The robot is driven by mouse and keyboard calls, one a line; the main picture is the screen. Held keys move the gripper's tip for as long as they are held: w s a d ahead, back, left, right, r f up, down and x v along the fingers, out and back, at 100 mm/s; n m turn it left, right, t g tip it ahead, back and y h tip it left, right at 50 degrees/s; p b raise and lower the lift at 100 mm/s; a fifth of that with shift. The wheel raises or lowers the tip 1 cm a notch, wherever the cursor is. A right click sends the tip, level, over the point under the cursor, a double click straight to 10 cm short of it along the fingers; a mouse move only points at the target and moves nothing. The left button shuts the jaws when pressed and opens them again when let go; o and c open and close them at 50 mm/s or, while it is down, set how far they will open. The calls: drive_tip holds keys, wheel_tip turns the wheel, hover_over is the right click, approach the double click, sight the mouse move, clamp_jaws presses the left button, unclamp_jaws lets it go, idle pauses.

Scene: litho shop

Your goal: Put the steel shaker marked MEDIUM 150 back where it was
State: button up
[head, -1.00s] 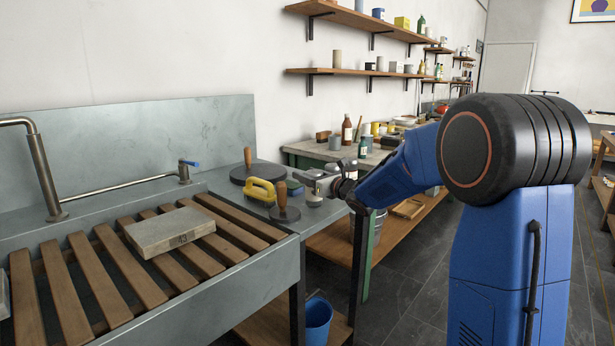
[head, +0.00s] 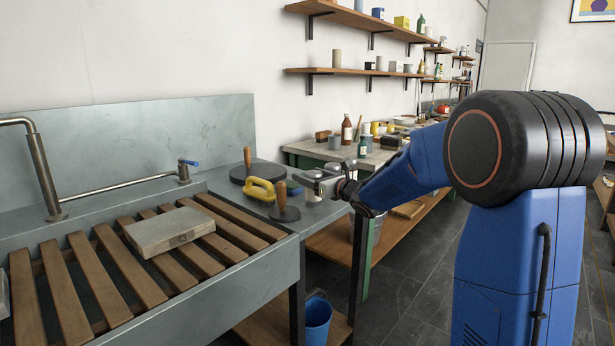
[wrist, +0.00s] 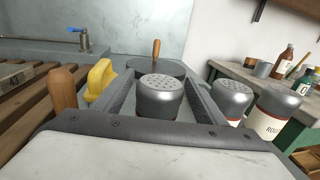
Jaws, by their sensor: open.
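In the wrist view my gripper (wrist: 160,92) is open, one finger on each side of a steel shaker (wrist: 158,97) with a perforated domed top. Gaps show between its top and the fingers. Its label is hidden, so I cannot read whether it is marked MEDIUM 150. Two similar shakers stand to the right, outside the right finger: a nearer-left one (wrist: 233,99) and one with a partly visible label starting "ROU" (wrist: 277,113). In the head view my gripper (head: 322,183) is over the right end of the grey sink ledge, largely covering the shakers.
Left of my gripper are a yellow-handled tool (head: 260,190), a wooden-handled disc tool (head: 285,207) and a large dark disc with an upright handle (head: 262,171). A stone block (head: 169,231) lies on the slatted rack. Bottles and jars stand on the back bench (head: 376,158).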

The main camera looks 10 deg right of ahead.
drive_tip(key=v, duration=1)
drive_tip(key=shift+s, duration=0.2)
drive_tip(key=shift+s+d+m, duration=0.1)
drive_tip(key=shift+m, duration=0.2)
drive_tip(key=s+d+f+m+g+h, duration=0.2)
drive_tip(key=s+d+m+h, duration=0.25)
drive_tip(key=s+m, duration=0.6)
drive_tip(key=s+d+f+m+g+h, duration=0.1)
drive_tip(key=s+d+m+h, duration=0.35)
drive_tip(key=m, duration=0.85)
drive_tip(key=s+a+f+m+g, duration=0.2)
drive_tip(key=s+f+m, duration=0.2)
drive_tip(key=s, duration=0.6)
drive_tip(key=s+a+f+m+g, duration=0.3)
drive_tip(key=s+m, duration=0.4)
drive_tip(key=s, duration=0.3)
drive_tip(key=s+a+f+m+g, duration=0.2)
drive_tip(key=s+f+m, duration=0.3)
drive_tip(key=s, duration=0.6)
drive_tip(key=shift+a+f+m+g+y, duration=0.3)
drive_tip(key=shift+m+g+y, duration=0.1)
drive_tip(key=shift+m+g, duration=0.25)
